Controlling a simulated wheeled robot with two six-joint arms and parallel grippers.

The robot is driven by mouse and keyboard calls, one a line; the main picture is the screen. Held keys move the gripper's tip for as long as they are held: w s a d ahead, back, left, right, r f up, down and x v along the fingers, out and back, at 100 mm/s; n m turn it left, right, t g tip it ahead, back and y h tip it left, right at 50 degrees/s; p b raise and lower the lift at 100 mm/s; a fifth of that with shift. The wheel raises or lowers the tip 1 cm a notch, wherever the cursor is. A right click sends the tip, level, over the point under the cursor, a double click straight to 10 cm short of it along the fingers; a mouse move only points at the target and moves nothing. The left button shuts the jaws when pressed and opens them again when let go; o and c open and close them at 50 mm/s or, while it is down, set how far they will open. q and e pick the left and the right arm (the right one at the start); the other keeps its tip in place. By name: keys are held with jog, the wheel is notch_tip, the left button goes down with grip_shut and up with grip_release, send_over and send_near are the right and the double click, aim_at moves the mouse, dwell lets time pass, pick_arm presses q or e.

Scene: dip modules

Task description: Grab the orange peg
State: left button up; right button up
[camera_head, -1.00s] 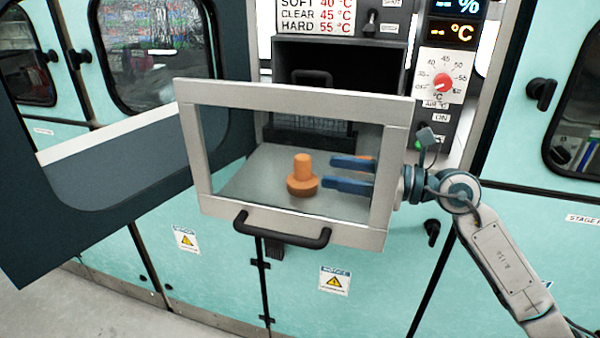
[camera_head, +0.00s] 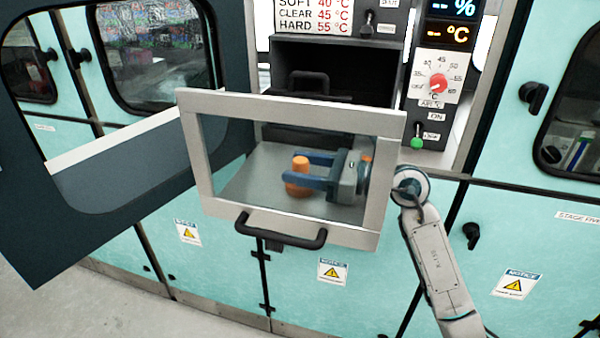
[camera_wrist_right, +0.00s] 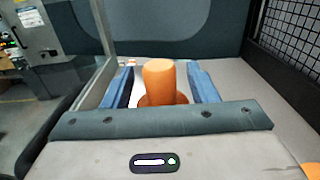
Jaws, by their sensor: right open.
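The orange peg (camera_head: 299,168) stands upright on the grey floor of the drawer, seen through the drawer's clear front in the head view. It has a narrower top on a wider base. My right gripper (camera_head: 299,170) is inside the drawer with its blue fingers open, one on each side of the peg's upper part. In the right wrist view the peg (camera_wrist_right: 159,82) stands between the two fingers, with gaps visible on both sides. The gripper body hides the lowest part of its base there. Part of another orange thing (camera_head: 366,160) shows behind my right gripper. My left gripper is not in view.
The drawer's pale frame (camera_head: 290,108) and its black handle (camera_head: 282,238) are in front of the peg. A dark open door (camera_head: 120,190) stands at left. A control panel with a red dial (camera_head: 438,84) is at upper right. A dark mesh (camera_wrist_right: 294,35) borders the right wrist view.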

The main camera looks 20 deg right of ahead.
jog(key=shift+w+a, duration=0.2)
jog(key=shift+a, duration=0.05)
jog(key=c, duration=1.1)
